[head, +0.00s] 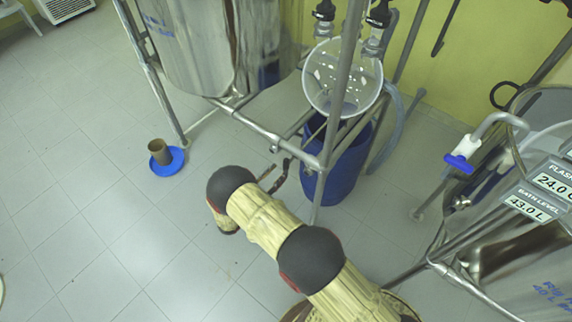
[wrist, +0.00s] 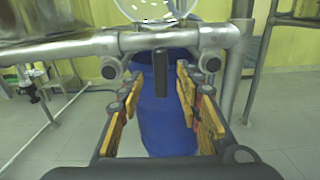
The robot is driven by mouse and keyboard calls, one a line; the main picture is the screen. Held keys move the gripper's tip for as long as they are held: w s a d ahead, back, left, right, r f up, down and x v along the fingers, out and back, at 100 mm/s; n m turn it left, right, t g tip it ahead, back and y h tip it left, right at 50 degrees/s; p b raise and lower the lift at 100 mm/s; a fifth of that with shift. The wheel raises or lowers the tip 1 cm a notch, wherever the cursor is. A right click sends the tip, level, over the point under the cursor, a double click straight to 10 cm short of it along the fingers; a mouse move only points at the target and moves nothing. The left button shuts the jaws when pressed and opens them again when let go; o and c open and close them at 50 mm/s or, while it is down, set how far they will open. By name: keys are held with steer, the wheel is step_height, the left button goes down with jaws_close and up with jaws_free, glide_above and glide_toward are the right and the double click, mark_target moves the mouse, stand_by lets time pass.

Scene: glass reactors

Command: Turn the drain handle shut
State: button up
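A dark upright bar (wrist: 160,72), which looks like the drain handle, hangs below a metal pipe (wrist: 120,44) in the wrist view. My gripper (wrist: 159,84) is open, with one yellow-padded finger on each side of the bar. Gaps show between the bar and both fingers, so they appear apart from it. Whether the bar lies in depth between the fingertips I cannot tell. In the head view my gripper (head: 279,176) is small and dark near the frame, left of the blue drum (head: 336,165); the handle cannot be made out there.
A round glass vessel (head: 342,78) sits above the drum, among metal frame tubes (head: 240,107). A large steel tank (head: 200,45) stands behind left. At right is another reactor with a blue-handled tap (head: 460,163). A brown cup stands on a blue dish (head: 167,163).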

mark_target(284, 166)
steer(key=b+x, duration=0.1)
steer(key=x, duration=0.5)
steer(key=shift+c, duration=1.2)
jaws_close()
steer(key=shift+s, duration=0.1)
